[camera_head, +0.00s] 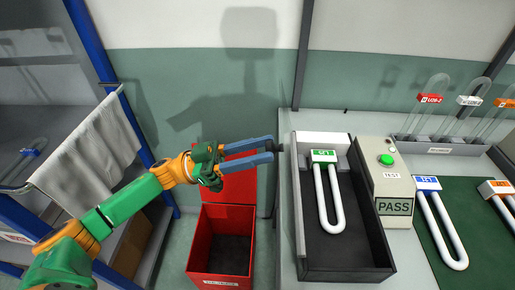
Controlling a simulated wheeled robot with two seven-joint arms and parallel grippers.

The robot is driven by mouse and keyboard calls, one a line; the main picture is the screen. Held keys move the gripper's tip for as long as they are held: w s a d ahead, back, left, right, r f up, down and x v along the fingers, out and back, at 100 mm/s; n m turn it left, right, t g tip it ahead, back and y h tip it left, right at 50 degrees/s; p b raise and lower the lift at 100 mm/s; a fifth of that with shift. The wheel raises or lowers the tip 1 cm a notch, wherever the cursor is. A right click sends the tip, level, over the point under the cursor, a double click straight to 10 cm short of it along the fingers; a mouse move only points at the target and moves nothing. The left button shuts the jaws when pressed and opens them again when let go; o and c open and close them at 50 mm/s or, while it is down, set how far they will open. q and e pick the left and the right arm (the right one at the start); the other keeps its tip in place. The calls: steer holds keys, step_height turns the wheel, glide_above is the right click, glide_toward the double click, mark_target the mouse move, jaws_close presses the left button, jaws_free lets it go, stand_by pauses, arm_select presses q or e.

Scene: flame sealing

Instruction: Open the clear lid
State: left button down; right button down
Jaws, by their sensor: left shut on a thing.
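A black test tray (345,245) stands on the bench, with a white block along its back. A white U-shaped tube (323,205) with a green-labelled cap lies in it. I cannot clearly make out the clear lid against the tray. My left gripper (271,149) reaches in from the left, its two blue fingers pointing right. Its tips are at a small dark piece by the tray's back left corner. It is shut on this piece, which may be the lid's handle; the tips partly hide it. My right gripper is not in view.
A red open bin (220,272) stands below my left gripper. Right of the tray is a tester (384,185) with a green button and a PASS display. Further right are a blue-labelled tube (442,230) on a green mat and a rack (440,146) of tubes.

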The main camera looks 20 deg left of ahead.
mark_target(272, 144)
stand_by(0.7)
arm_select(q)
steer(key=d+r+y+p, duration=0.1)
steer(key=p, duration=0.2)
steer(key=d+r+y+p, duration=0.1)
steer(key=p, duration=0.2)
steer(key=shift+w+d+g, duration=0.1)
steer(key=shift+w+g, duration=0.2)
steer(key=shift+d+f, duration=0.1)
steer(key=shift+f, duration=0.2)
steer(key=c, duration=0.5)
jaws_free()
steer(key=b+v, duration=0.3)
steer(key=v, duration=0.4)
steer(key=shift+b, duration=0.3)
